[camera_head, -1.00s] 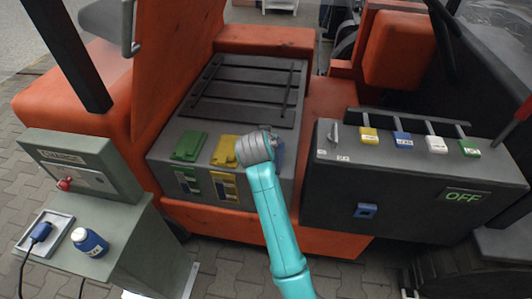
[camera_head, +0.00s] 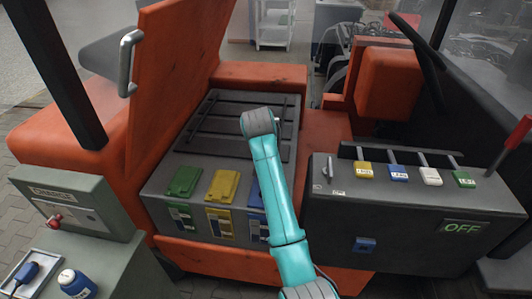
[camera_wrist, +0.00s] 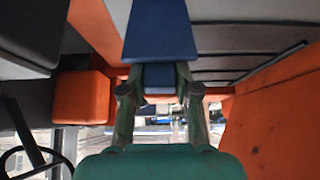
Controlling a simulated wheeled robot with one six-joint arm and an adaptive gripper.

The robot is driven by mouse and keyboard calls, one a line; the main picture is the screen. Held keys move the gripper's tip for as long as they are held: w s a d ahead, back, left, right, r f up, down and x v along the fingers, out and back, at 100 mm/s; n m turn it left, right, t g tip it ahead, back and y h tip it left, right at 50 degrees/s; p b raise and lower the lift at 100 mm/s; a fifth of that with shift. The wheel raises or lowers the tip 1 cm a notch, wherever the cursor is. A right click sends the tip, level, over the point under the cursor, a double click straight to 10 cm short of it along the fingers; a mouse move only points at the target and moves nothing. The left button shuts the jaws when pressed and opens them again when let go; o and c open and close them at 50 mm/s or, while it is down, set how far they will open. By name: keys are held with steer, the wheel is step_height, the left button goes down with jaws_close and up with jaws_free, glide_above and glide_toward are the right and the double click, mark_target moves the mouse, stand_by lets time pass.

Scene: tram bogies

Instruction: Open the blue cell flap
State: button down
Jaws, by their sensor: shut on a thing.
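The blue cell flap (camera_wrist: 160,30) shows in the wrist view as a blue plate at the top centre. A smaller dark blue part (camera_wrist: 158,76) sits below it, between the two fingers. My gripper (camera_wrist: 159,88) is shut on the blue flap. In the head view my arm covers the blue cell, and the gripper and flap are hidden behind it. The green flap (camera_head: 184,181) and the yellow flap (camera_head: 222,186) lie on the grey battery box (camera_head: 160,200), left of my arm. How far the blue flap is tilted cannot be told.
A dark control box (camera_head: 410,228) with several coloured switches and an OFF display stands right of my arm. The raised orange cover (camera_head: 175,70) leans at the left.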

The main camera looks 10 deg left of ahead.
steer(key=shift+w+r, duration=0.1)
steer(key=shift+r, duration=0.05)
steer(key=c, duration=0.8)
jaws_free()
steer(key=shift+c, duration=0.2)
steer(key=v, duration=1.2)
